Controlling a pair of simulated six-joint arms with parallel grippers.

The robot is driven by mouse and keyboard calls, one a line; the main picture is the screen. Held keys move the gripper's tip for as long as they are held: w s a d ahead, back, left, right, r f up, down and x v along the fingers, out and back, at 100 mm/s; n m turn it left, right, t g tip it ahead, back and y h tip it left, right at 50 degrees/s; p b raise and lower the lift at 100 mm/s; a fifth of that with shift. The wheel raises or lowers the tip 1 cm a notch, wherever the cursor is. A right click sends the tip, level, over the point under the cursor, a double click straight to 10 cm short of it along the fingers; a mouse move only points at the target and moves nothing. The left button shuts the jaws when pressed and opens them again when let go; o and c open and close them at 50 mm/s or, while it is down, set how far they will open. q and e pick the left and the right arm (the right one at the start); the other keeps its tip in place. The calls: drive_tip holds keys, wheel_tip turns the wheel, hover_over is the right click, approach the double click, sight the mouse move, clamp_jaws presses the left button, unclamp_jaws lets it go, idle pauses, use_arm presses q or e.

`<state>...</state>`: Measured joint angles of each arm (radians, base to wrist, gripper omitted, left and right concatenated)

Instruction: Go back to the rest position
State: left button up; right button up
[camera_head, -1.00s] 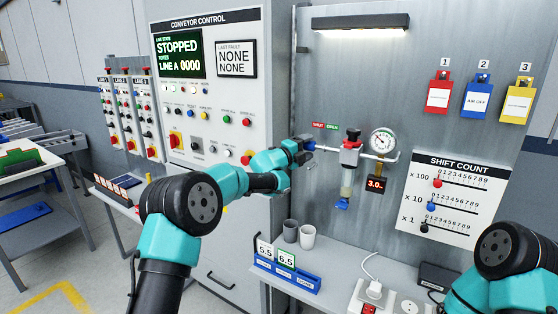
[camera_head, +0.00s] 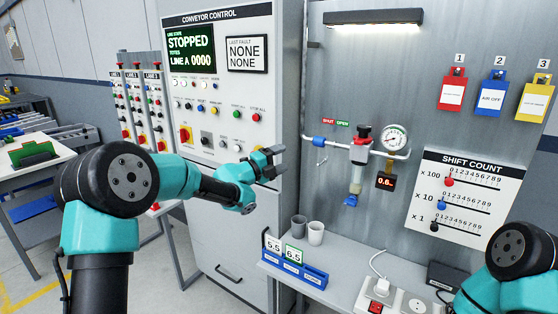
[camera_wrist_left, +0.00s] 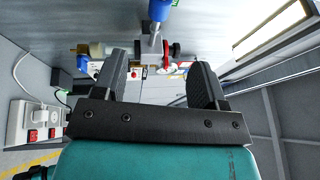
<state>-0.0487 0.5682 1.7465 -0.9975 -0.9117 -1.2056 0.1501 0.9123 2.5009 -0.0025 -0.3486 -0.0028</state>
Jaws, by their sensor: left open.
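My left gripper (camera_head: 268,163) is open and empty in front of the cabinet's right edge. It is apart from the small blue valve (camera_head: 319,141) on the air pipe, to its right. A thin lever shows below that valve. In the left wrist view the two dark fingers (camera_wrist_left: 162,85) stand wide apart with nothing between them. The regulator with its red-and-black top (camera_head: 361,146), the dial gauge (camera_head: 394,138) and a display reading 0.6 (camera_head: 386,181) sit on the pipe. My right arm shows only in part at the lower right; its gripper is out of view.
The conveyor control panel (camera_head: 220,110) is behind my left arm. Two cups (camera_head: 315,233) and a blue holder with number cards (camera_head: 294,270) stand on the shelf below the pipe. A white power strip (camera_head: 392,298) lies to their right. Open air surrounds the left gripper.

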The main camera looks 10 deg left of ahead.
use_arm(q)
drive_tip(key=shift+s, duration=0.15)
drive_tip(key=s+a+f+n+g+y, duration=0.1)
drive_tip(key=s+f+n+y, duration=0.3)
drive_tip(key=f, duration=0.7)
drive_tip(key=s+a+f+n+g+y, duration=0.1)
drive_tip(key=s+a+f+n, duration=0.1)
drive_tip(key=f+n, duration=0.7)
drive_tip(key=s+a+f+n+g+y, duration=0.1)
drive_tip(key=s+f+n+g+y, duration=0.2)
drive_tip(key=f, duration=1)
drive_tip(key=s+f+n+g, duration=0.2)
drive_tip(key=s+f+n, duration=0.2)
drive_tip(key=s, duration=0.7)
drive_tip(key=s+a+f+n+g+y, duration=0.1)
drive_tip(key=s+f+n+g, duration=0.2)
drive_tip(key=s+f, duration=0.5)
drive_tip(key=s+a+f+n+g, duration=0.1)
drive_tip(key=s+f+n+g, duration=0.2)
drive_tip(key=s, duration=1)
wheel_tip(320, 180, down, 4)
drive_tip(key=n, duration=0.3)
drive_tip(key=shift+s+y, duration=0.3)
drive_tip(key=shift+s, duration=0.05)
